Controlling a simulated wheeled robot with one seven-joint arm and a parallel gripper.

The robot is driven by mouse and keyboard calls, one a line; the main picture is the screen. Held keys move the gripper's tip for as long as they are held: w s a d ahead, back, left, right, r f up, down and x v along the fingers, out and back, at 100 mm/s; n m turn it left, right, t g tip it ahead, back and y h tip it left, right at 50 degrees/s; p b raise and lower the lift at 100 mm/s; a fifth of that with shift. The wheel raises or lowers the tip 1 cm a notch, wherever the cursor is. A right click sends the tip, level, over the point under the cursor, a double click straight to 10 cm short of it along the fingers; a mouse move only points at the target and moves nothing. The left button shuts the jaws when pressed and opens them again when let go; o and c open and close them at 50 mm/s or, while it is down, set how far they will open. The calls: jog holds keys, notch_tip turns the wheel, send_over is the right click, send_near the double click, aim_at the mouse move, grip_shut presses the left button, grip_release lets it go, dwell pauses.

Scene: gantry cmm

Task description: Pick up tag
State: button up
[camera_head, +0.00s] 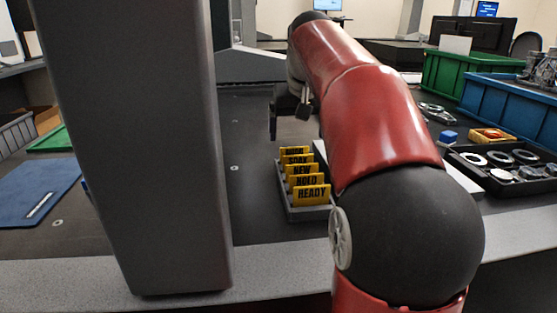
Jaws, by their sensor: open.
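Several yellow tags with black lettering stand upright in a row in a grey rack (292,208) near the front of the dark table. The front tag reads READY (312,195). Behind it are the tags HOLD (306,181), NEW (301,169) and SOAK (296,160). The rearmost tag (293,151) is partly covered and its word is hard to read. My gripper (286,120) is open, beyond and above the rear end of the rack, apart from the tags. My red arm hides part of it and the area right of the rack.
A large grey column (135,140) hides the table's left middle. At the right are a black tray (470,178) of metal rings, a blue crate (500,105), a green crate (450,78) and a small blue block (449,136). A blue mat (40,190) lies left.

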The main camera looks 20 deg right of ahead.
jog(key=x, duration=0.2)
jog(key=b+x, duration=0.1)
jog(key=x, duration=0.4)
jog(key=shift+w+d+r, duration=0.1)
jog(key=shift+w, duration=0.2)
jog(key=shift+c, duration=0.4)
jog(key=c, duration=1)
jog(key=shift+c, duration=0.2)
jog(key=shift+r, duration=0.1)
notch_tip(320, 180, up, 19)
jog(key=p, duration=0.8)
notch_tip(320, 180, up, 5)
jog(key=p, duration=0.2)
send_over(295, 150)
jog(key=shift+s+r, duration=0.15)
